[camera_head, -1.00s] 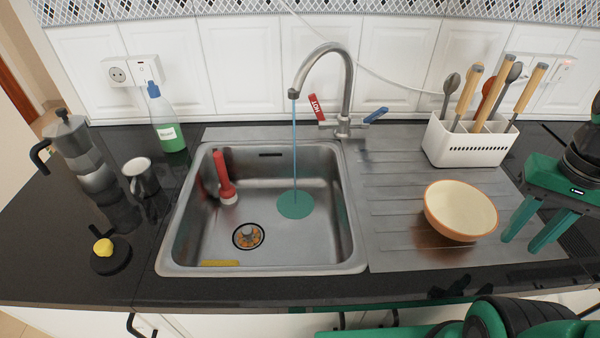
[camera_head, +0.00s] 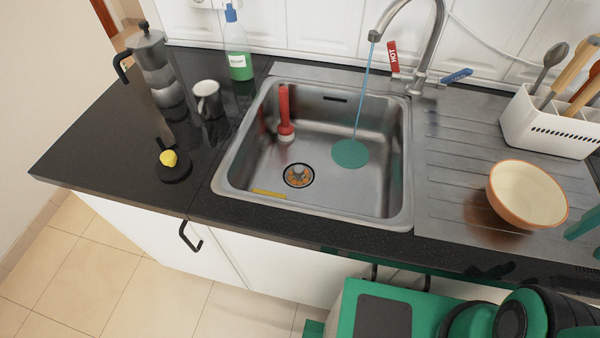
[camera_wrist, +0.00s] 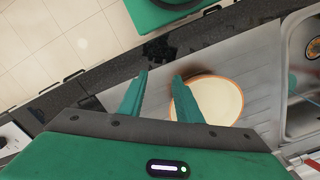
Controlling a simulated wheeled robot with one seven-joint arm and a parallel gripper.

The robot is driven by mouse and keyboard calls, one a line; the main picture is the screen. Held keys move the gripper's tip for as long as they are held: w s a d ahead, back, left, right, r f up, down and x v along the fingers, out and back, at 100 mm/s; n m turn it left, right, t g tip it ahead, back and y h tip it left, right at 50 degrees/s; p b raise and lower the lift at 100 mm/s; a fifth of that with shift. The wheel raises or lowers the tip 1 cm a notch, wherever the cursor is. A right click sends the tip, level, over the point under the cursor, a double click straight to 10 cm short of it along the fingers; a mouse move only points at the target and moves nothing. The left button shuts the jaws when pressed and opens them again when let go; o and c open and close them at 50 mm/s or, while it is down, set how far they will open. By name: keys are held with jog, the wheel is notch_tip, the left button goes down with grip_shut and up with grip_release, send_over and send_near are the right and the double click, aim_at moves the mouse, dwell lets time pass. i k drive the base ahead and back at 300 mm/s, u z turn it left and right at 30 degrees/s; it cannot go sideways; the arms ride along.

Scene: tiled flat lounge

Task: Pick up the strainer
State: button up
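The strainer (camera_head: 299,175) sits in the drain at the bottom of the steel sink (camera_head: 228,178); it is a small round piece with a grey knob and orange-brown bits around it. In the wrist view the strainer (camera_wrist: 314,48) is cut by the right edge. My gripper (camera_wrist: 160,75) is open and empty, its two green fingers apart. It is over the drainboard side, well away from the strainer, with its right finger overlapping the bowl in the wrist view. In the head view only part of my gripper shows at the right edge.
A bowl (camera_head: 527,194) and a white utensil holder (camera_head: 545,128) stand on the drainboard. Water runs from the tap (camera_head: 432,45) into the sink. A red-handled brush (camera_head: 285,110) and yellow sponge (camera_head: 268,193) are in the sink. A moka pot (camera_head: 158,65) and mug (camera_head: 208,100) stand left.

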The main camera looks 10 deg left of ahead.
aim_at(298, 175)
jog(key=k, duration=1)
jog(key=u, duration=2.1)
jog(key=i, duration=1.4)
jog(key=z, duration=2.1)
